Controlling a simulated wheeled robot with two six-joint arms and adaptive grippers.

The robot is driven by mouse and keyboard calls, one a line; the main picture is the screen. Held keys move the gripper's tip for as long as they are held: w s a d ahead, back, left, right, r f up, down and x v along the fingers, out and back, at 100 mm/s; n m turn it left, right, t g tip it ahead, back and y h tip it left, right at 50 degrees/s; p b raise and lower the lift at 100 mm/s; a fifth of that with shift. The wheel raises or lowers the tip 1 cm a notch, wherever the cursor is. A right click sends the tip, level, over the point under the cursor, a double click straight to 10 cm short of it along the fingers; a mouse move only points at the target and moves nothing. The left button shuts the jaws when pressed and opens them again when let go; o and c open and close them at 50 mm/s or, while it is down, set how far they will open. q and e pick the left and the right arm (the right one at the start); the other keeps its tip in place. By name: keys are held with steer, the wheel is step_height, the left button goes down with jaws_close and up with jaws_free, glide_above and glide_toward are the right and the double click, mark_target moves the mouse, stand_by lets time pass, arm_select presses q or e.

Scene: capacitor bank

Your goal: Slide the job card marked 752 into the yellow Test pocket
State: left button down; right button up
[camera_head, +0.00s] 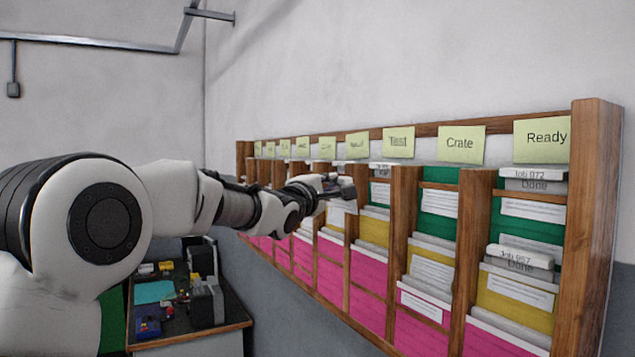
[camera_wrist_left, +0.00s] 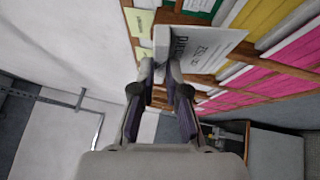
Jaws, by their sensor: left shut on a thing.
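My left gripper (camera_head: 343,188) is shut on a white job card (camera_wrist_left: 207,48). In the left wrist view the fingertips (camera_wrist_left: 161,68) pinch the card by its pale tab end. The card's printed text is sideways and too blurred to read for certain. The yellow Test pocket (camera_head: 374,231) is in the column below the "Test" label (camera_head: 398,141), between a green pocket above and a pink one below. In the head view the gripper is in front of the rack, just left of the Test column and higher than its yellow pocket. My right gripper is not in view.
The wooden rack (camera_head: 597,220) runs along the wall with upright dividers and stacked green, yellow and pink pockets. Cards stand in the Ready column (camera_head: 520,258). A bench (camera_head: 190,337) with small items stands at lower left.

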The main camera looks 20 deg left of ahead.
mark_target(344, 184)
arm_select(q)
steer(key=d, duration=0.1)
steer(key=w+d, duration=0.1)
steer(key=d, duration=0.1)
steer(key=shift+w+d+r, duration=0.15)
steer(key=shift+w+d, duration=0.05)
steer(key=shift+w, duration=0.1)
steer(key=w+d, duration=0.3)
steer(key=w, duration=0.3)
steer(key=shift+d+f+p, duration=0.15)
steer(key=shift+f+p, duration=0.25)
steer(key=shift+f, duration=0.05)
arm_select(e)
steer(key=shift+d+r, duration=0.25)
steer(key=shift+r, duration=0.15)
arm_select(q)
steer(key=shift+d, duration=0.25)
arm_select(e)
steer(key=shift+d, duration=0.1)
arm_select(q)
steer(key=shift+a, duration=0.15)
steer(key=shift+f, duration=0.15)
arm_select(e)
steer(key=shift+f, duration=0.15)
arm_select(q)
steer(key=shift+f+b, duration=0.65)
steer(key=shift+f, duration=0.3)
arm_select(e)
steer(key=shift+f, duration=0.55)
